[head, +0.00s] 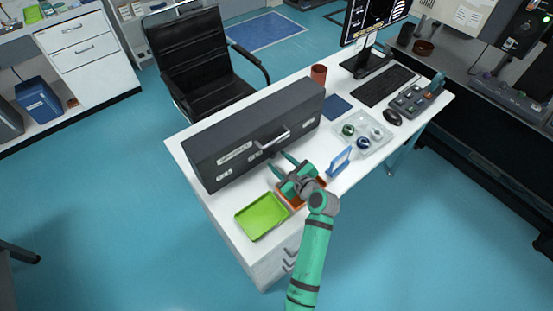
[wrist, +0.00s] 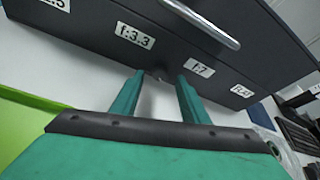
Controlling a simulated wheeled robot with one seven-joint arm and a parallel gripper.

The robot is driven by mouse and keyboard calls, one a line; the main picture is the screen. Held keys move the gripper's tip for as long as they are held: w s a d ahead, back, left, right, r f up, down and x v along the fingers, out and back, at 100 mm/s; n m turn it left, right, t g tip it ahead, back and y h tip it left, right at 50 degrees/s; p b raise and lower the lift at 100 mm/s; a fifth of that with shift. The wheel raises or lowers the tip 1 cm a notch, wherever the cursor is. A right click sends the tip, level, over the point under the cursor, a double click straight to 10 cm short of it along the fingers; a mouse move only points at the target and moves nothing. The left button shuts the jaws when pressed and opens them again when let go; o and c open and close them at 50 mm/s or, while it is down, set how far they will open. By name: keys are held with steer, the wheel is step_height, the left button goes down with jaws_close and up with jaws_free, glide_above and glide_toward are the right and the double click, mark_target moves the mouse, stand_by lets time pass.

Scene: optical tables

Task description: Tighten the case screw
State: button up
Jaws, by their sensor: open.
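A long dark grey case (head: 225,150) with a metal handle (head: 272,138) stands on the white desk. In the wrist view the case (wrist: 100,25) fills the top, with white labels such as "f:3.3" (wrist: 135,37) and "f:7" (wrist: 201,68) along its front. My green gripper (head: 279,163) is open and empty in front of the case, below the handle. In the wrist view its two fingers (wrist: 160,78) point at the lower edge of the case front, between these labels. A small pale spot shows between the fingertips; I cannot tell if it is the screw.
A lime green tray (head: 262,216) lies left of my gripper. An orange tray (head: 283,200) is partly hidden under my gripper. A blue-framed stand (head: 340,162) and a clear tray with several round parts (head: 362,146) stand to the right. A red cup (head: 319,74) stands behind.

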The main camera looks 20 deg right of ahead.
steer(key=v, duration=0.8)
steer(key=shift+f, duration=0.1)
